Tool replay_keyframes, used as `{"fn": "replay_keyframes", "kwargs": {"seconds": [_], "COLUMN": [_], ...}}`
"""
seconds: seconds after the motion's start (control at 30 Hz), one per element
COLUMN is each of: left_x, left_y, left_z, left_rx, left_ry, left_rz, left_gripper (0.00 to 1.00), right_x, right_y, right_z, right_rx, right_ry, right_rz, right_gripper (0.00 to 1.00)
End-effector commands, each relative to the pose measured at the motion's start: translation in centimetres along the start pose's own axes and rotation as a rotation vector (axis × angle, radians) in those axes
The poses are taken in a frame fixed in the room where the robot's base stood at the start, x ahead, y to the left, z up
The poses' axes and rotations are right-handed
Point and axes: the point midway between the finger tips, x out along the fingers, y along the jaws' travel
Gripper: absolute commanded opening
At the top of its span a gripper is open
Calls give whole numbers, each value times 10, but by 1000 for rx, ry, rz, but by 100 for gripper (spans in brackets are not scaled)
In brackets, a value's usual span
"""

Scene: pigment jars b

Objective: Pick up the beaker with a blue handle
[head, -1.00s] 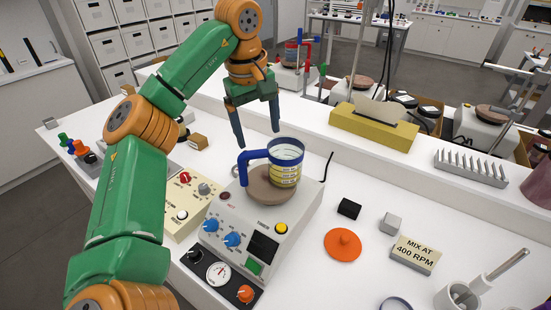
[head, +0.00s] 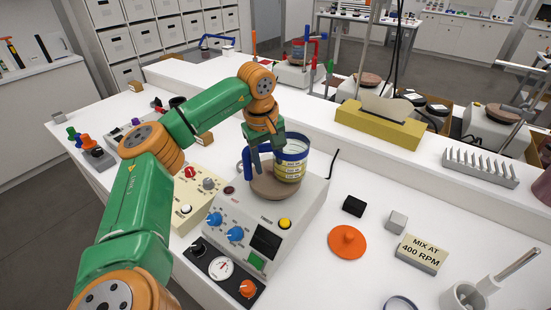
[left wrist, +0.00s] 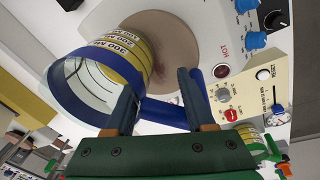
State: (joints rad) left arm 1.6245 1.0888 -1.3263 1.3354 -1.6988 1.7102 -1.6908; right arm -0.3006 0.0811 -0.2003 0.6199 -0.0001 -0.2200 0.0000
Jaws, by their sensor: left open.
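The beaker (head: 290,167), clear with a blue rim and a yellow measuring band, stands on the round brown plate (head: 270,190) of a hotplate stirrer. In the left wrist view the beaker (left wrist: 132,48) shows at upper left, its blue handle (left wrist: 163,113) reaching toward the fingers. My right gripper is not in view.
The stirrer's knob panel (head: 235,235) faces the front. An orange disc (head: 347,241), a black block (head: 353,206), a grey cube (head: 396,222) and a "MIX AT 400 RPM" sign (head: 420,254) lie to the right. A yellow holder (head: 380,124) sits on the raised ledge behind.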

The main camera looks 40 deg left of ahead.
Motion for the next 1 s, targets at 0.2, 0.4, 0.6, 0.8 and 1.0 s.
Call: {"fn": "replay_keyframes", "kwargs": {"seconds": [0.2, 0.4, 0.6, 0.8, 1.0], "left_x": [0, 0, -1, -1, -1], "left_y": [0, 0, 1, 1, 1], "left_z": [0, 0, 0, 0, 0], "left_rx": [0, 1, 1, 1, 1], "left_ry": [0, 0, 0, 0, 0], "left_rz": [1, 2, 3, 4, 4], "left_gripper": [0, 0, 0, 0, 0], "right_x": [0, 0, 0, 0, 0], "right_y": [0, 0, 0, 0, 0], "right_z": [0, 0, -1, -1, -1], "right_rx": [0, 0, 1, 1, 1], "right_ry": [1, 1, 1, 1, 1], "right_rz": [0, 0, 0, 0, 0], "right_gripper": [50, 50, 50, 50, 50]}}
